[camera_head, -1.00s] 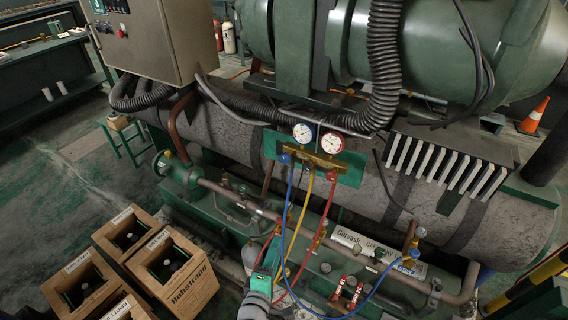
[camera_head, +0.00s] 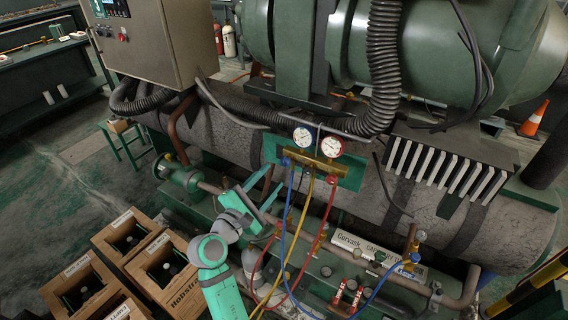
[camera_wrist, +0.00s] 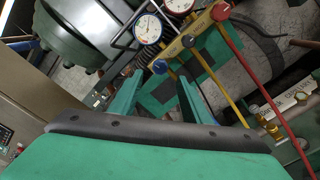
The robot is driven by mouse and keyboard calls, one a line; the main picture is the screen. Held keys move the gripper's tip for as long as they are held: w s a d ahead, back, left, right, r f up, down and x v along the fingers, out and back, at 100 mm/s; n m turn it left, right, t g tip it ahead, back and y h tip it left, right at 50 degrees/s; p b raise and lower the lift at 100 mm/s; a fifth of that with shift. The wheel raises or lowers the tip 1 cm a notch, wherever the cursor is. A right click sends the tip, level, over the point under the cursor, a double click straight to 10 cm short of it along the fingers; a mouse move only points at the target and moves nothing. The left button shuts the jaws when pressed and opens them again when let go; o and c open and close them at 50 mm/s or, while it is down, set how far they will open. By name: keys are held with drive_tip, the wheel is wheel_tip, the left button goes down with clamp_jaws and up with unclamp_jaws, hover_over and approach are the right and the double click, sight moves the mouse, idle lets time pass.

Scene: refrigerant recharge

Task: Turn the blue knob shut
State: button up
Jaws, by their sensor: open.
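The blue knob (camera_head: 285,160) is at the left end of a brass gauge manifold (camera_head: 313,163), with a red knob (camera_head: 331,180) at the other end. My teal gripper (camera_head: 271,182) is open, below and left of the blue knob in the head view. In the wrist view my gripper (camera_wrist: 160,78) has its two fingers spread, with nothing between them. It appears apart from the knob.
Blue, yellow and red hoses (camera_head: 306,210) hang from the manifold, close to the right of my gripper. The manifold is on a green plate (camera_head: 268,147) before a large grey cylinder (camera_head: 225,120). Wooden crates (camera_head: 170,270) stand at lower left.

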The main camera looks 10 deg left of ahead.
sight(284, 163)
drive_tip(key=x, duration=0.8)
drive_tip(key=shift+w+d+f, duration=0.1)
drive_tip(key=shift+w, duration=0.25)
drive_tip(key=c, duration=1)
drive_tip(key=shift+c, duration=0.2)
